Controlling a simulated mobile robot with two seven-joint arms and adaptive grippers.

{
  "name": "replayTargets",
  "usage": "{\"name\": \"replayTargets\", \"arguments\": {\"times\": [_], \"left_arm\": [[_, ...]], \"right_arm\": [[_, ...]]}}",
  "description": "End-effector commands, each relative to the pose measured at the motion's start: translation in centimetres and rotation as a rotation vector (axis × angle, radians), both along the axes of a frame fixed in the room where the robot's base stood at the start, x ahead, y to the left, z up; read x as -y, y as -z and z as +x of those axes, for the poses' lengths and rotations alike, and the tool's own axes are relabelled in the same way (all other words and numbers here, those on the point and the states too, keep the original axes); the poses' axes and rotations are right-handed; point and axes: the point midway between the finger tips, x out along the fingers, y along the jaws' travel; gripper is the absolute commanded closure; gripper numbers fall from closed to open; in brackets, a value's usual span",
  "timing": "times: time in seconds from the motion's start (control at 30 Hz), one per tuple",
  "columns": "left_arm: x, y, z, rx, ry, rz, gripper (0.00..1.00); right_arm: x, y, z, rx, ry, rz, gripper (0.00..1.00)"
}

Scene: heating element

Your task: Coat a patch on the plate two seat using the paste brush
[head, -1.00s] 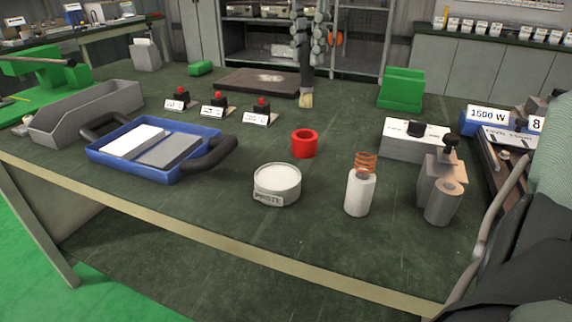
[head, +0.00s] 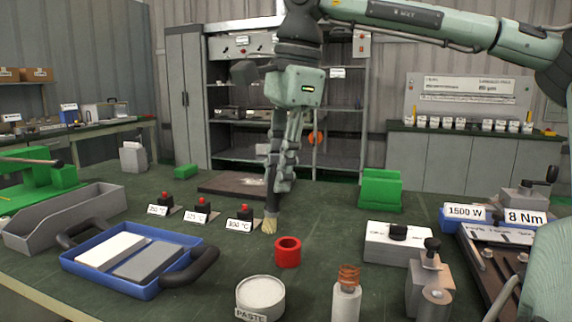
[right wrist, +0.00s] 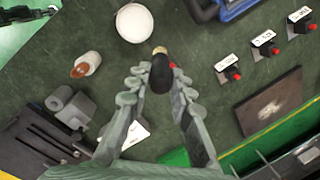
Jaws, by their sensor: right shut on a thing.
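My right gripper (head: 277,172) is shut on the paste brush (head: 271,205), which has a dark handle and pale bristles. The brush hangs bristles down, close to the 300 °C marker and behind the red ring; I cannot tell if it touches the bench. In the right wrist view its black handle (right wrist: 160,76) is between the fingers. The white paste tub (head: 261,296) stands at the front. The blue tray (head: 147,288) holds a white plate (head: 112,250) and a grey plate (head: 148,263). No seat is labelled "plate two", so I cannot identify it. My left gripper is not in view.
A red ring (head: 288,252) stands between brush and tub. Three red-button markers with temperature cards (head: 240,225) stand left of the brush. A dark board (head: 235,184) lies behind. A coil-topped cylinder (head: 346,300), a white box (head: 398,243) and the 1500 W fixture (head: 465,212) are right.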

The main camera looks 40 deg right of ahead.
Motion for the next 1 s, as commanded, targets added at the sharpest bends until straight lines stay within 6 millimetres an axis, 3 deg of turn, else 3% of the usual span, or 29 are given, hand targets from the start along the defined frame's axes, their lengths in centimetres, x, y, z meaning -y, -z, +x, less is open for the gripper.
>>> {"name": "replayTargets", "arguments": {"times": [0.1, 0.33, 0.57, 0.67, 1.0], "left_arm": [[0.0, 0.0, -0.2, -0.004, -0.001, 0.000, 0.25], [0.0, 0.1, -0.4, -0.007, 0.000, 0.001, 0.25], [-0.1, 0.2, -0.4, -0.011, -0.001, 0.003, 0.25], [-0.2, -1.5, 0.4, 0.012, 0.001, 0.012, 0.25], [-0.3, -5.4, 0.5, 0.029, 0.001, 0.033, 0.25]], "right_arm": [[-2.5, 0.0, -2.1, 0.071, 0.141, 0.018, 1.00], [-5.3, 0.4, -4.7, 0.157, 0.341, 0.025, 1.00], [-5.8, 1.1, -5.3, 0.176, 0.392, 0.027, 1.00], [-5.8, 1.7, -5.3, 0.175, 0.393, 0.028, 1.00], [-5.8, 4.1, -5.3, 0.174, 0.392, 0.028, 1.00]]}}
